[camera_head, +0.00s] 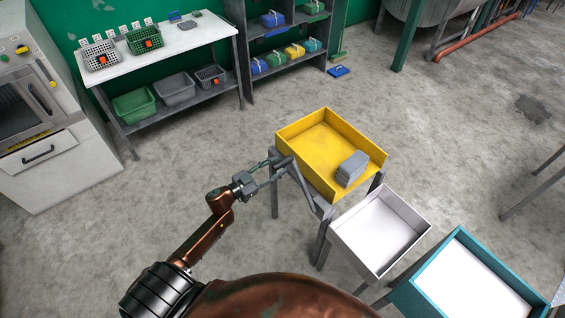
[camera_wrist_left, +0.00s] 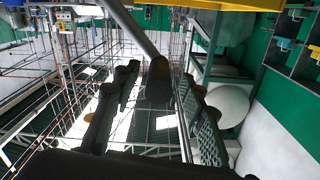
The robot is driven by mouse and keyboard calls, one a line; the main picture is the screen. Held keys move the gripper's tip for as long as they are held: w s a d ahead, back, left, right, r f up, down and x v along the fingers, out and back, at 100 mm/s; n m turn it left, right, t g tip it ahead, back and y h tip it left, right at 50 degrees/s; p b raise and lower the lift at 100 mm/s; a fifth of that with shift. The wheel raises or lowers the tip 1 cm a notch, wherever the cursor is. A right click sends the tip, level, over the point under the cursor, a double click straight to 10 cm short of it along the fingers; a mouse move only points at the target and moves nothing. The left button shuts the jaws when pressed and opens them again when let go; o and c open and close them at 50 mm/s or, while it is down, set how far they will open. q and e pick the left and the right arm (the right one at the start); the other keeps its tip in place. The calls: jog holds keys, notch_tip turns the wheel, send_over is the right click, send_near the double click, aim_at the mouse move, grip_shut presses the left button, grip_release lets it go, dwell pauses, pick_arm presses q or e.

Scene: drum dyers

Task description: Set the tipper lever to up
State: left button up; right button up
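The yellow tipper tray (camera_head: 300,127) stands on grey legs in the middle of the head view. A grey bar that looks like the tipper lever (camera_head: 303,186) runs along its near left side and slants down toward the right. In the left wrist view the lever (camera_wrist_left: 135,30) comes in from the top, and its dark rounded end lies between the fingers. My left gripper (camera_head: 272,172) is at the tray's left corner with its fingers apart. In the wrist view the left gripper (camera_wrist_left: 155,105) is open, with gaps on both sides of the lever's end. My right gripper does not show.
A grey block (camera_head: 351,169) lies in the yellow tray. A white tray (camera_head: 354,251) and a teal-rimmed tray (camera_head: 417,285) stand to the lower right. A white workbench (camera_head: 190,38) and shelves are behind. The floor left of my arm is clear.

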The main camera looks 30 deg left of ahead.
aim_at(283, 163)
pick_arm(q)
jog(key=shift+x, duration=1.75)
jog(key=shift+c, duration=0.7)
grip_shut()
